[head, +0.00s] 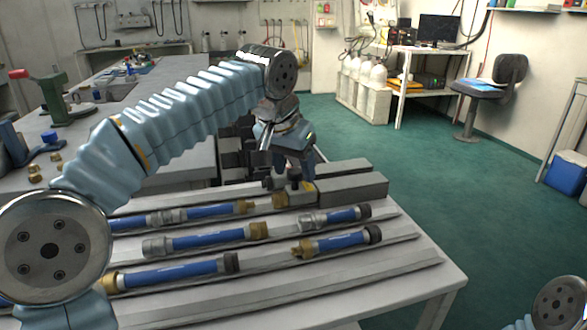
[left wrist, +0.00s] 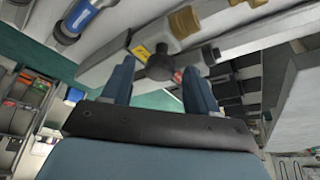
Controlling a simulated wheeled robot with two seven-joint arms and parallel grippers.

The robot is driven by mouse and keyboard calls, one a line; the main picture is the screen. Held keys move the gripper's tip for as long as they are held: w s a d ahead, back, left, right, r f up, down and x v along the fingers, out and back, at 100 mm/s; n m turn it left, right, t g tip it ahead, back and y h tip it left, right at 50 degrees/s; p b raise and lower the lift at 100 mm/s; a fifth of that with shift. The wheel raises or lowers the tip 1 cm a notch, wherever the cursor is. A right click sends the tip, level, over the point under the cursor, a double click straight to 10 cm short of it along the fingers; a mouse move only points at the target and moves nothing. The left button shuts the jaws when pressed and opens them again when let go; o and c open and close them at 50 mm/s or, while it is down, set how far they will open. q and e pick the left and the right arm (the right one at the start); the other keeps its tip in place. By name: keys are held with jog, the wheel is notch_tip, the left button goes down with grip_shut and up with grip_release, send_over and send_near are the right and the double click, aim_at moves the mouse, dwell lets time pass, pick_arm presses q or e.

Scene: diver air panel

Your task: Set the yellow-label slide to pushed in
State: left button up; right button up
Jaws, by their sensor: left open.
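The yellow-label slide is a dark round knob (left wrist: 160,66) beside a yellow label (left wrist: 140,52) on a grey bar in the left wrist view. In the head view the yellow label (head: 308,187) shows on the bar's front, beside a brass fitting (head: 280,200). My left gripper (head: 294,174) points down over the knob. In the left wrist view its two fingers (left wrist: 157,72) are apart, with the knob showing between their tips. I cannot tell whether they touch it. My right gripper is out of view.
Blue hose pieces with metal ends (head: 190,239) lie in rows on the grey slatted table (head: 420,262). A grey block (head: 350,188) stands right of the label. A green vise (head: 45,98) is at the far left. Green floor (head: 420,165) lies open beyond the table.

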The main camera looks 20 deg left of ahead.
pick_arm(q)
grip_shut()
jog(key=shift+s+a, duration=0.5)
jog(key=shift+a, duration=0.3)
jog(key=shift+s+a, duration=0.45)
jog(key=shift+a, duration=0.3)
jog(key=shift+s+a, duration=0.5)
jog(key=shift+a, duration=0.3)
grip_release()
